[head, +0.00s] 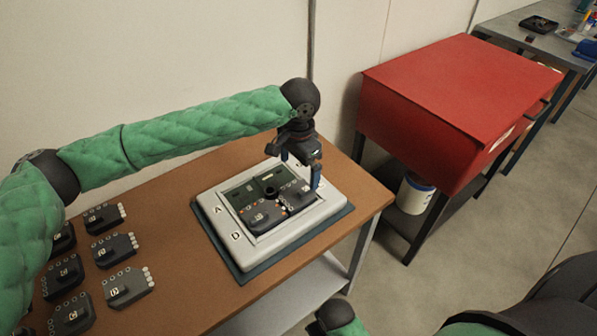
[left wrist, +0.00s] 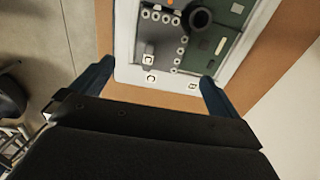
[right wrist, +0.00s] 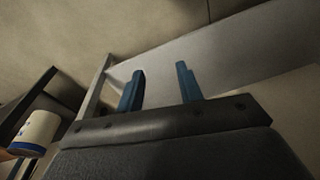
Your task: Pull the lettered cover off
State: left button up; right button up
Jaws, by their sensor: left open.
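A pale housing (head: 222,222) with letters on its rim lies on the table. Inside it are a green circuit board (head: 240,195) and two dark covers, a front one (head: 264,216) and a right one (head: 297,192). The lettering on these covers is too small to read. My left gripper (head: 300,170) is open, pointing down above the right back part of the housing. In the left wrist view its blue fingers stand wide apart with nothing between them, and a dark cover (left wrist: 158,42) shows beyond them. My right gripper (right wrist: 160,88) is open and empty, away from the housing.
The housing rests on a dark mat (head: 241,275) on the wooden table (head: 190,285). Several dark lettered modules (head: 115,249) lie at the table's left. A red cabinet (head: 450,105) stands to the right, with a white bucket (head: 414,195) beneath it. The wall is close behind.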

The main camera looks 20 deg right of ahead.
aim_at(299, 187)
pick_arm(q)
jog(key=shift+f, duration=0.2)
jog(key=shift+w+f, duration=0.1)
jog(key=shift+f, duration=0.05)
jog(key=shift+f+p, duration=1.05)
jog(key=shift+f, duration=2.65)
pick_arm(e)
notch_tip(299, 187, down, 8)
jog(key=shift+s+d+r, duration=0.25)
jog(key=shift+s+d, duration=0.05)
jog(key=shift+s, duration=0.15)
pick_arm(q)
jog(key=c, duration=1.7)
jog(key=shift+c, duration=0.2)
pick_arm(e)
jog(key=shift+r, duration=0.1)
